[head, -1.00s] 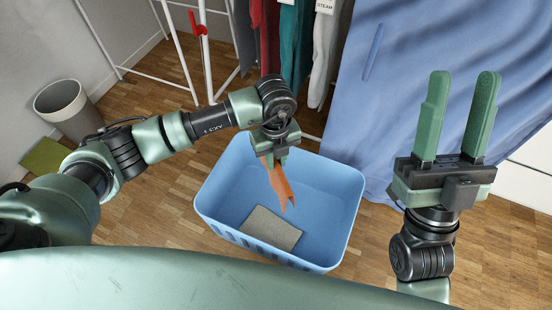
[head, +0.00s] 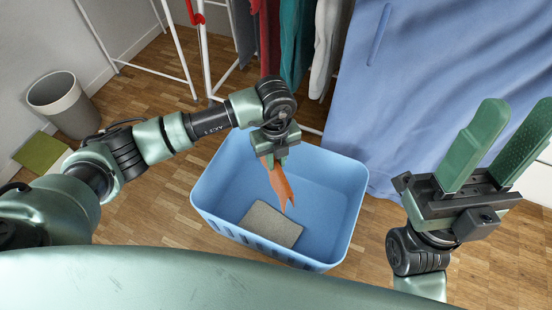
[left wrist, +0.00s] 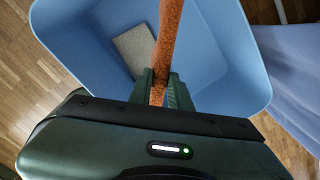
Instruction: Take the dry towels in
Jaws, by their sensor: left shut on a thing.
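My left gripper (head: 276,158) is shut on an orange towel (head: 283,186), which hangs down inside the blue basket (head: 342,180). In the left wrist view the orange towel (left wrist: 169,35) sits between the fingers (left wrist: 160,92) above the basket (left wrist: 70,25). A grey-beige folded towel (head: 270,226) lies flat on the basket floor and also shows in the left wrist view (left wrist: 134,48). My right gripper (head: 517,113) is open and empty at the right, its fingers apart and pointing up to the right.
A white drying rack (head: 181,45) stands behind the basket. Red, teal and grey garments (head: 296,40) hang at the back. A large blue cloth (head: 430,75) hangs at the right. A grey bin (head: 62,100) and a green mat (head: 40,152) are at the left.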

